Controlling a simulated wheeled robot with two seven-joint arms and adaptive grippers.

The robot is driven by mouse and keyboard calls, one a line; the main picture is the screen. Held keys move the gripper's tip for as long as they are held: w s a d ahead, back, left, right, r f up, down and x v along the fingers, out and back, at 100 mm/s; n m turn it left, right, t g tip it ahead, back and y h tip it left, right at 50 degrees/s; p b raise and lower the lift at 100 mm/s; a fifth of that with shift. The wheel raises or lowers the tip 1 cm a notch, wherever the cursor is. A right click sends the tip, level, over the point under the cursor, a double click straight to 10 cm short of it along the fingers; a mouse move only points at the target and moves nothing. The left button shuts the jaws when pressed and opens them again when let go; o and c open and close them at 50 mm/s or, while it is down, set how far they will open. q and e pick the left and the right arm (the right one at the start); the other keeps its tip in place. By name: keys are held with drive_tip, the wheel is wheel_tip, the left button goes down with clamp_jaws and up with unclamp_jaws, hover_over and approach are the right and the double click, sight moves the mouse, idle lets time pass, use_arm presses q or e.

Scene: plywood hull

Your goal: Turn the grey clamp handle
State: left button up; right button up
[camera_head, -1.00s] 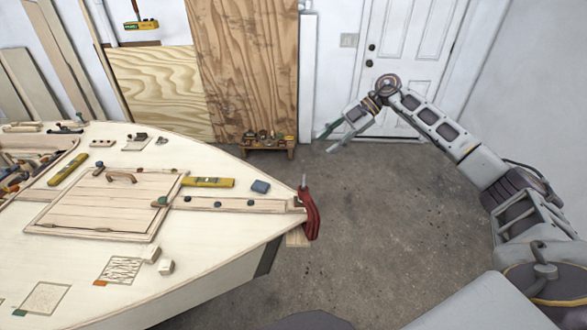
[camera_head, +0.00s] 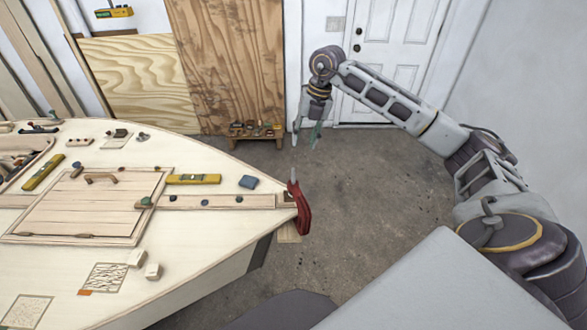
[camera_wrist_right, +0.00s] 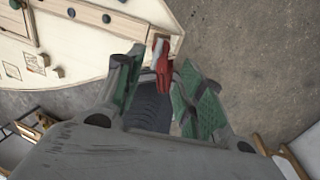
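A red clamp (camera_head: 301,207) grips the pointed tip of the plywood hull (camera_head: 200,262). Its thin grey handle (camera_head: 293,172) stands up from the clamp's top. My right gripper (camera_head: 305,142) points down, its fingers spread just above and behind the handle in the head view, apart from it as far as I can tell. My left gripper is out of view.
On the deck are a hatch (camera_head: 88,205), yellow levels (camera_head: 194,179), a blue block (camera_head: 249,182) and small wooden blocks (camera_head: 153,271). A low wooden bench (camera_head: 256,131) with small items stands by the wall. The floor right of the hull is clear.

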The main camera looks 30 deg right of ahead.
sight(294, 170)
drive_tip(key=shift+f, duration=0.15)
drive_tip(key=shift+p+x, duration=0.7)
drive_tip(key=shift+x, duration=6.15)
clamp_jaws()
